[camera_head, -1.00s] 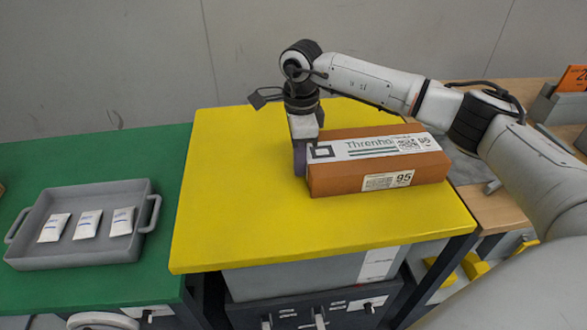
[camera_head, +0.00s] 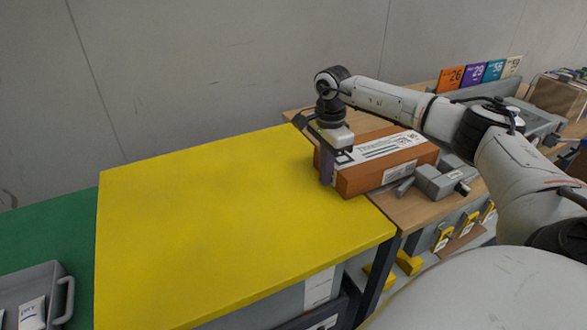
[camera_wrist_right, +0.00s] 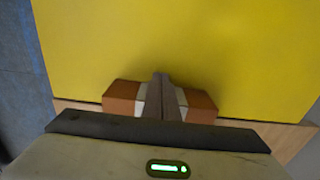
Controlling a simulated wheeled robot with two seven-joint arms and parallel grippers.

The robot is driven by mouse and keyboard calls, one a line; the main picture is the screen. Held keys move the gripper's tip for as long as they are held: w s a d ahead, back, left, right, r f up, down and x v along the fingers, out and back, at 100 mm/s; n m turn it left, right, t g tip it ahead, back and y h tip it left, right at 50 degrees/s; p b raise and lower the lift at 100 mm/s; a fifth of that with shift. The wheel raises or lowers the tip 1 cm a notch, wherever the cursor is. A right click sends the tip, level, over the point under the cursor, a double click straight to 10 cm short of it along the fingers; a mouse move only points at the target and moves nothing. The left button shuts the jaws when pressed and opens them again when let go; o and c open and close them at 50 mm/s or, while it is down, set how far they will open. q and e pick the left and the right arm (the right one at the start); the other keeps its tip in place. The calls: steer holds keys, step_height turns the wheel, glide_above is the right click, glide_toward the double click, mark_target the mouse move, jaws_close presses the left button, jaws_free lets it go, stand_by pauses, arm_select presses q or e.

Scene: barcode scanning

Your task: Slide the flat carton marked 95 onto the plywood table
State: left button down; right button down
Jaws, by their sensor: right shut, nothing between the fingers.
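The flat orange-brown carton (camera_head: 372,178) has a white label strip on top. It lies mostly on the plywood table (camera_head: 408,211), its left end at the right edge of the yellow table (camera_head: 215,225). My right gripper (camera_head: 327,174) is shut and points down at the carton's left end, with nothing between its fingers. In the right wrist view the shut fingers (camera_wrist_right: 161,92) stand against the carton (camera_wrist_right: 122,96), whose ends show on both sides. The number 95 is not readable now. My left gripper is not in view.
A grey device (camera_head: 436,182) stands on the plywood close to the carton's front right. Coloured number cards (camera_head: 472,73) stand at the back right. A grey tray (camera_head: 66,300) is on the green table at lower left. The yellow tabletop is clear.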

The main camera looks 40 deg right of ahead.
mark_target(352, 157)
steer(key=s+d, duration=0.1)
steer(key=d, duration=0.2)
steer(key=s+d, duration=0.1)
steer(key=d, duration=0.3)
steer(key=s+d+p, duration=0.1)
steer(key=d, duration=0.2)
steer(key=shift+s+d, duration=0.2)
steer(key=shift+d, duration=0.15)
steer(key=shift+s+d, duration=0.15)
steer(key=shift+d, duration=0.25)
steer(key=shift+a, duration=0.1)
steer(key=shift+a, duration=0.25)
steer(key=a, duration=0.1)
steer(key=p, duration=0.1)
steer(key=w+a+p, duration=0.1)
steer(key=shift+a+r, duration=0.25)
steer(key=shift+a, duration=0.1)
steer(key=shift+w+a+r, duration=0.2)
steer(key=shift+a+r, duration=0.05)
steer(key=shift+r, duration=0.25)
step_height(352, 157, up, 8)
steer(key=shift+r, duration=0.25)
steer(key=shift+s, duration=0.1)
